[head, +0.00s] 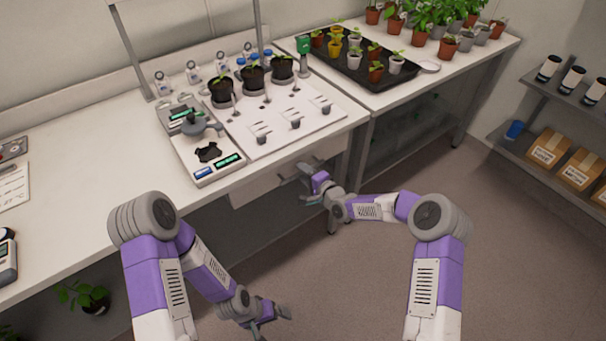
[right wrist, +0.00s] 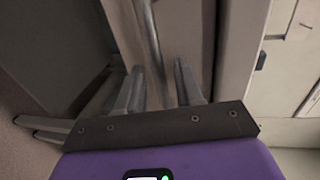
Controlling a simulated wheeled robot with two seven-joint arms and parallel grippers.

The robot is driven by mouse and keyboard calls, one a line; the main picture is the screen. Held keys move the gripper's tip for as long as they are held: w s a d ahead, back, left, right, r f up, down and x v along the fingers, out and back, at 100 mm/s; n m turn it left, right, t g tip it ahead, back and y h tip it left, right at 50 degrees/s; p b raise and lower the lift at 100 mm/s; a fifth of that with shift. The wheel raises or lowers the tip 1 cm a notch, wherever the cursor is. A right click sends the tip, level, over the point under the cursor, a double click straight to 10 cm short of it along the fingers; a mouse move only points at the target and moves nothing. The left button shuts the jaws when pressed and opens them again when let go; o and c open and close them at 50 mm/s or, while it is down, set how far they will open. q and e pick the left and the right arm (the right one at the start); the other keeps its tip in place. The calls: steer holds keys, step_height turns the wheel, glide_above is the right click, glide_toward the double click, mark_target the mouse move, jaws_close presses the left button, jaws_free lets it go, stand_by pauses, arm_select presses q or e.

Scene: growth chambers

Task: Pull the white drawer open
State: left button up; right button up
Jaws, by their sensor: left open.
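The white drawer (head: 252,190) sits under the bench top, below the scale and white board. Its front is partly hidden by my right gripper (head: 303,183), which is at its right part. In the right wrist view, a slim grey bar (right wrist: 148,30), which looks like the drawer's handle, runs between the two fingers of my right gripper (right wrist: 158,82). The fingers stand apart, with a gap visible beside the bar. My left gripper (head: 268,318) is open and empty, low in front of the bench, away from the drawer.
The bench (head: 90,185) holds a scale (head: 205,150), a white board (head: 290,125) and dark pots. A second table (head: 440,75) with a black plant tray (head: 350,65) adjoins right. Shelves with boxes (head: 548,148) stand far right. The floor before the drawer is clear apart from my arms.

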arm_select(q)
steer(key=shift+f, duration=0.1)
arm_select(e)
steer(key=shift+w+a, duration=0.2)
steer(key=shift+w, duration=0.05)
steer(key=shift+c, duration=0.5)
jaws_close()
